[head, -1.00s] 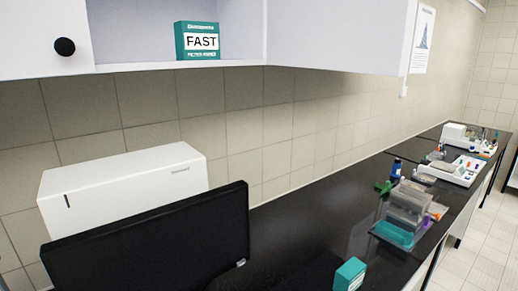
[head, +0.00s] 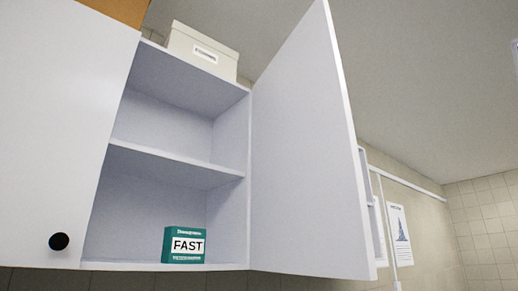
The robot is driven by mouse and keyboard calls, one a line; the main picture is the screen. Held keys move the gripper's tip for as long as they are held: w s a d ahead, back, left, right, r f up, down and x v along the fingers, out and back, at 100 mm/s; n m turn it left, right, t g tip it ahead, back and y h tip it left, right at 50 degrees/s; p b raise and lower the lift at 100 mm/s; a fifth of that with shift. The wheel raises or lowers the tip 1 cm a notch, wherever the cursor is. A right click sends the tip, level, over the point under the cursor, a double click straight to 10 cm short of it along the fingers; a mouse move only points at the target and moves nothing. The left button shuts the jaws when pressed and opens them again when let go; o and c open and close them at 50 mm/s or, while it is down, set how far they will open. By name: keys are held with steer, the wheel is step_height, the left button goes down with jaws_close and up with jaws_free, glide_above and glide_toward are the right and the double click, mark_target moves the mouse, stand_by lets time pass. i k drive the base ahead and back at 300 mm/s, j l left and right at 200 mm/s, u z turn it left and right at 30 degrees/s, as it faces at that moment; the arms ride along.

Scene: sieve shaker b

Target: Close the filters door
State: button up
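A white wall cabinet stands open in the head view. Its right door (head: 305,150) is swung wide outward on the right side of the opening. A teal box (head: 184,245) labelled "FAST" sits on the bottom shelf (head: 225,267), near the right. The shelf above it (head: 180,165) looks empty. The left part of the cabinet is covered by a white panel (head: 62,130) with a round black knob (head: 59,241). My gripper is not in view.
A pale lidded box (head: 202,53) sits on top of the cabinet, with a brown object (head: 118,10) to its left. A poster (head: 399,235) hangs on the tiled wall to the right. The space in front of the open door looks clear.

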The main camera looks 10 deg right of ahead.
mark_target(310, 216)
steer(key=i+l+u, duration=0.1)
steer(key=l+u, duration=0.35)
steer(key=l, duration=0.25)
steer(key=l+u, duration=0.45)
steer(key=l, duration=0.25)
steer(key=k+l+u, duration=0.2)
steer(key=l+u, duration=0.3)
steer(key=l, duration=0.5)
steer(key=k+l, duration=0.15)
steer(key=l, duration=0.1)
